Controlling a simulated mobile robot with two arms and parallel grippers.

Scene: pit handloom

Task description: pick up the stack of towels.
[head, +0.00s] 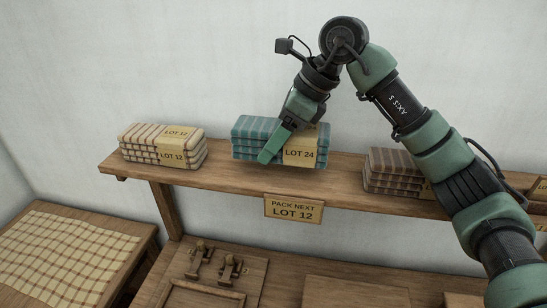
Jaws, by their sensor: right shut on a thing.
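A stack of teal checked towels (250,132) with a yellow "LOT 24" band is on the wooden shelf (345,185), at its middle. My right gripper (273,148) reaches down from above and is shut on this teal stack; one green finger lies across its front. The far finger is hidden. I cannot tell whether the stack is lifted off the shelf. A cream striped stack (135,143) with a "LOT 12" band lies on the shelf's left end. A brown stack (393,172) lies on the right, partly behind my arm. My left gripper is out of view.
A hanging sign (293,209) on the shelf's front edge has "LOT 12" on its lower line. Below are a wooden bench with fittings (215,264) and a table with checked cloth (62,258). Shelf room is free between the cream and teal stacks.

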